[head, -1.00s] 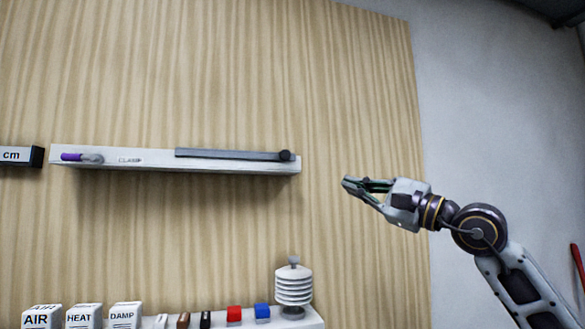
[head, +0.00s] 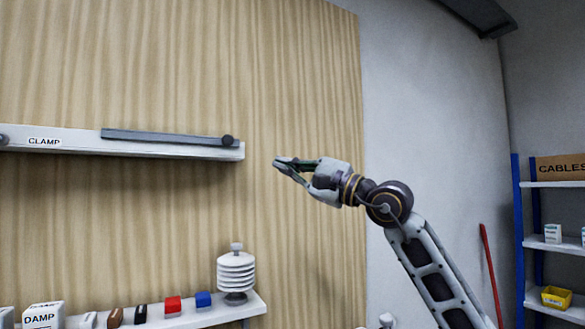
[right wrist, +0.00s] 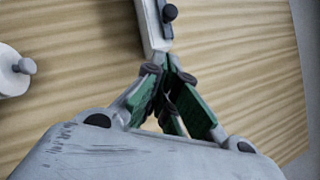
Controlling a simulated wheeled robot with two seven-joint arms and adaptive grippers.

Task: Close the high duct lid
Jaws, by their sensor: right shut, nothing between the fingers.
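The high duct is a long white bar marked CLAMP (head: 75,142) on the striped wood wall in the head view. A dark grey strip (head: 165,137), which looks like its lid, lies along the top of its right part. A dark knob (head: 228,141) is at the strip's right end. I cannot tell how far the lid is open. My right gripper (head: 277,164) is shut and empty, just right of and slightly below the duct's right end, apart from it. In the right wrist view, the knob (right wrist: 169,13) and duct end (right wrist: 153,35) show beyond the fingers. My left gripper is not in view.
Below, a lower shelf (head: 215,314) holds a white ribbed sensor (head: 236,272), a red block (head: 172,305), a blue block (head: 203,299) and a DAMP box (head: 43,316). A blue-framed rack (head: 518,230) stands at the far right. The wall between duct and shelf is clear.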

